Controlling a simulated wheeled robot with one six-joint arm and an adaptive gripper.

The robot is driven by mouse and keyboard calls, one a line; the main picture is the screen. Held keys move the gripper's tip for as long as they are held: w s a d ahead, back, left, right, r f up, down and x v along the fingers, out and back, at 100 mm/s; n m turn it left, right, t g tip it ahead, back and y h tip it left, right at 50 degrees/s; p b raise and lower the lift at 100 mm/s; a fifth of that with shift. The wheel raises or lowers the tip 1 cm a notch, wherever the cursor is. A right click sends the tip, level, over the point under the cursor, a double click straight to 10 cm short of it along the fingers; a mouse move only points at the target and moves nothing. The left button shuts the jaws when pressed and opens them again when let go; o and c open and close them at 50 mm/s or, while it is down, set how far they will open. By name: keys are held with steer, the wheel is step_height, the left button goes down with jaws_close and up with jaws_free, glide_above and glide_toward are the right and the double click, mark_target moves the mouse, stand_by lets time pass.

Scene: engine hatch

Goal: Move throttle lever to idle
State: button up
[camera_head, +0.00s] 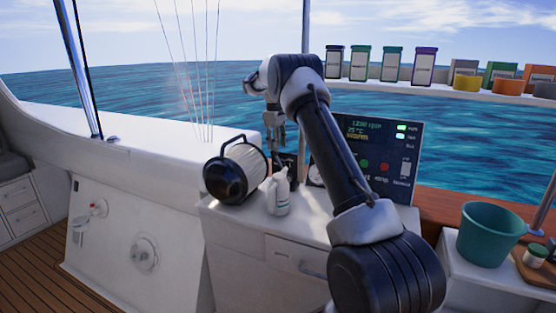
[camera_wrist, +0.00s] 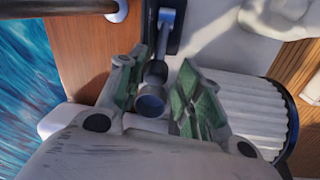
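The throttle lever appears in the wrist view as a dark stem with a rounded, bluish-ended knob (camera_wrist: 151,105), rising from a dark narrow base (camera_wrist: 166,28). My gripper (camera_wrist: 160,88) is open, with one green-padded finger on each side of the knob. A gap shows between the knob and the right finger; whether the left finger touches it I cannot tell. In the head view my gripper (camera_head: 275,128) points down over the counter, left of the control panel (camera_head: 385,160). The dark lever base (camera_head: 288,165) shows partly below it, and the lever itself is hard to make out there.
A pleated filter canister (camera_head: 245,165) lies close left of the lever; it also shows in the wrist view (camera_wrist: 250,108). A white bottle (camera_head: 279,195) stands in front. A teal bucket (camera_head: 490,232) is at the right. A shelf (camera_head: 435,89) holds several containers.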

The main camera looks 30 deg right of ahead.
mark_target(278, 158)
steer(key=f, duration=0.8)
steer(key=shift+w+d, duration=0.2)
steer(key=shift+d, duration=0.2)
steer(key=shift+r, duration=0.1)
jaws_close()
